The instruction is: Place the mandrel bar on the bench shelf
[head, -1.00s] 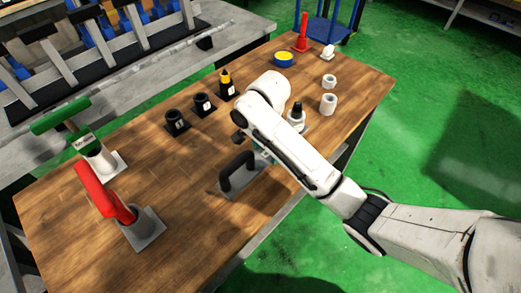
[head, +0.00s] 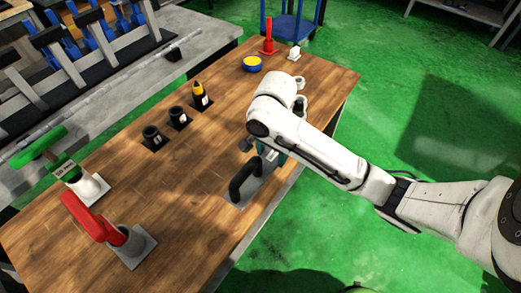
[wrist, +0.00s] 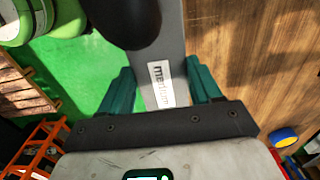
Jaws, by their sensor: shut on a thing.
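The mandrel bar is a flat grey bar with a black arched handle. It shows in the head view (head: 238,200) near the wooden table's right edge. In the wrist view the grey bar (wrist: 172,62) carries a white label, only partly legible, and lies between the teal fingers of my gripper (wrist: 162,90). My gripper (head: 272,156) is shut on the bar; my arm partly hides it in the head view. Table wood lies on one side of the bar and green floor on the other. I cannot tell its exact height. I cannot identify the bench shelf with certainty.
The wooden table (head: 190,215) holds red (head: 92,218) and green (head: 38,146) handled tools, black holders (head: 178,118), and a blue-yellow tin (head: 252,64). White parts (head: 299,82) stand partly behind my arm. A grey bench (head: 185,52) is at upper left. Green floor at right is open.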

